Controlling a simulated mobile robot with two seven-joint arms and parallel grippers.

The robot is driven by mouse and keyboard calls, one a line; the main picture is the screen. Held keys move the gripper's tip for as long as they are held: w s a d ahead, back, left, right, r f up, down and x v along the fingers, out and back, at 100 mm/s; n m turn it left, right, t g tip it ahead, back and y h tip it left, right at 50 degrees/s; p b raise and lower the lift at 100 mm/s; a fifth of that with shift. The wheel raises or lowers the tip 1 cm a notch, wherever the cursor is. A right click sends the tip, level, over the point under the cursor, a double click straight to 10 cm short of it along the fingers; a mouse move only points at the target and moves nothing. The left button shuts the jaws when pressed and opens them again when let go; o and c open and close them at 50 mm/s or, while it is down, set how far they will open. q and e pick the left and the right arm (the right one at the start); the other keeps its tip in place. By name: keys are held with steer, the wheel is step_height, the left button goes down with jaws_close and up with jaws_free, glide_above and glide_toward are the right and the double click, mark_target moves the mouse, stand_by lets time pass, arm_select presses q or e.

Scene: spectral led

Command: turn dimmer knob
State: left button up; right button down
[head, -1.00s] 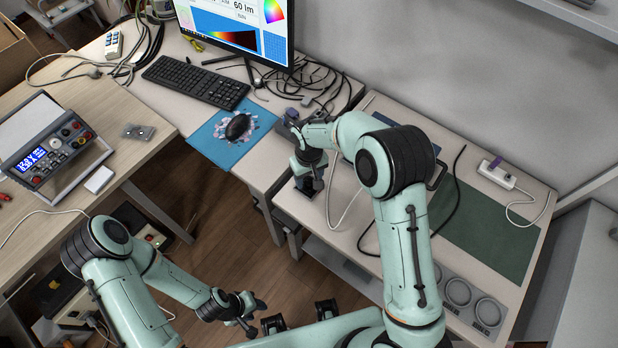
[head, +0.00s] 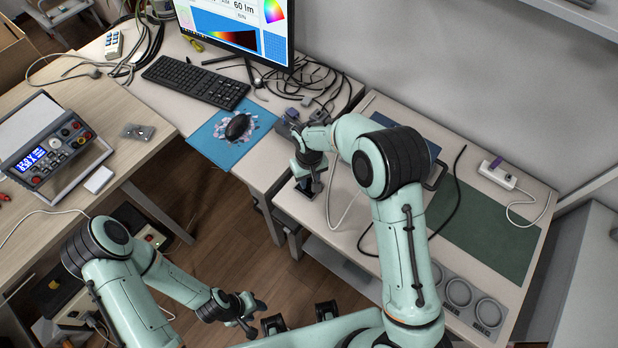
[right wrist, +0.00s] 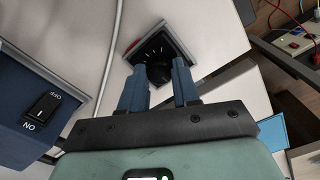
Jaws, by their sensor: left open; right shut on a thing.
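The dimmer knob (right wrist: 159,72) is black and round, on a small dark square plate with pale tick marks, seen in the right wrist view. My right gripper (right wrist: 160,84) has its two blue fingers on either side of the knob, shut on it. In the head view my right gripper (head: 311,186) points down at the near edge of the right table, and the dimmer's dark box (head: 297,203) shows only in part beneath it. My left gripper (head: 258,318) is open and empty, low over the floor, away from the tables.
A blue box with an ON/OFF switch (right wrist: 41,107) stands close left of my right gripper. A white cable (head: 345,212) runs over the table near it. A monitor (head: 240,35), keyboard (head: 195,82) and mouse (head: 237,126) are further back. A green mat (head: 480,232) lies to the right.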

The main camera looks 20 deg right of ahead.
mark_target(309, 181)
steer(key=m, duration=0.3)
steer(key=shift+b, duration=0.35)
steer(key=shift+m, duration=1.8)
steer(key=shift+r+m, duration=0.1)
steer(key=shift+m, duration=0.2)
steer(key=c, duration=0.8)
jaws_free()
step_height(309, 181, up, 13)
steer(key=shift+r+p, duration=0.2)
steer(key=shift+p, duration=0.1)
